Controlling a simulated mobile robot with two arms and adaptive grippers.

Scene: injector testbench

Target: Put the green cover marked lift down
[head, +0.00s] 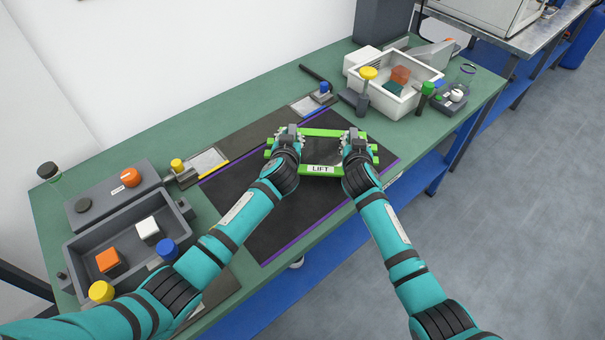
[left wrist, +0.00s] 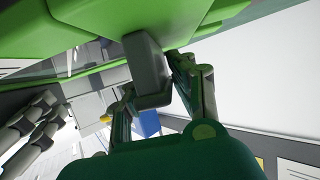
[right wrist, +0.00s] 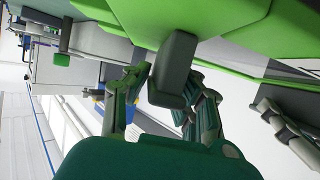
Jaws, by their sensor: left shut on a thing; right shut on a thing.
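The green cover (head: 322,132) is a bright green frame with a dark middle and a white "LIFT" label on its near side. In the head view it is over the far part of the dark mat (head: 275,215); its height above the mat is hard to tell. My left gripper (head: 289,138) is shut on the cover's left side, and my right gripper (head: 354,140) is shut on its right side. In the left wrist view the fingers hold a grey grip (left wrist: 148,70) under the green edge. The right wrist view shows a similar grey grip (right wrist: 173,68) between the fingers.
A grey tray (head: 125,235) with orange and white blocks is at the left. A white bin (head: 395,100) with blocks stands at the back right. Small fixtures with yellow (head: 177,165) and blue (head: 324,87) knobs line the mat's far side. The near mat is clear.

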